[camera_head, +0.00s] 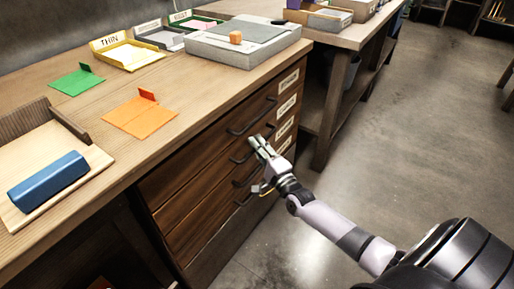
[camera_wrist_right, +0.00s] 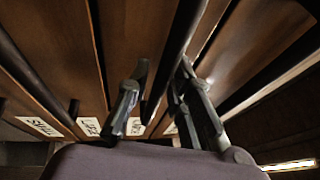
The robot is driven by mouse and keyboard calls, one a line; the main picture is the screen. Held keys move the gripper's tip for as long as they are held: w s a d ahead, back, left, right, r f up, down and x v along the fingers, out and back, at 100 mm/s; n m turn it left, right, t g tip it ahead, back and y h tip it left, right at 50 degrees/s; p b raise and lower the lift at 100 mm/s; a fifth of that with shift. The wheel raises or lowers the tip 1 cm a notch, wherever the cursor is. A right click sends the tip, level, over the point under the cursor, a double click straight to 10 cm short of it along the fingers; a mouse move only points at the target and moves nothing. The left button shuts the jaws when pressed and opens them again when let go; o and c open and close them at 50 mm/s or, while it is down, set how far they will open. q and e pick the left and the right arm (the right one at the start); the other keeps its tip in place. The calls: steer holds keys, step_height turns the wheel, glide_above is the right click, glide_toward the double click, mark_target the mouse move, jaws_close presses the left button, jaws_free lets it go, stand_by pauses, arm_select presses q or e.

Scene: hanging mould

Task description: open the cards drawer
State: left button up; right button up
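The wooden drawer unit (camera_head: 190,190) has several stacked drawers, each with a dark bar handle and a white label at its right end. All drawers look closed. The labels (camera_head: 287,106) are too small to read in the head view, so I cannot tell which is the cards drawer. My right gripper (camera_head: 256,142) is at the drawer fronts, close to the second handle from the top (camera_head: 238,158). In the right wrist view its fingers (camera_wrist_right: 162,72) are apart, and a dark handle bar (camera_wrist_right: 180,45) runs between them. Whether they touch it is unclear. My left gripper is not visible.
On the bench top are an orange card (camera_head: 140,118), a green card (camera_head: 77,82), a blue block (camera_head: 48,181) on a wooden board, and a grey tray (camera_head: 243,45). Another bench (camera_head: 345,37) stands behind at right. The floor (camera_head: 430,120) at right is clear.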

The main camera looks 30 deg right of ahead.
jaws_close()
stand_by(0.8)
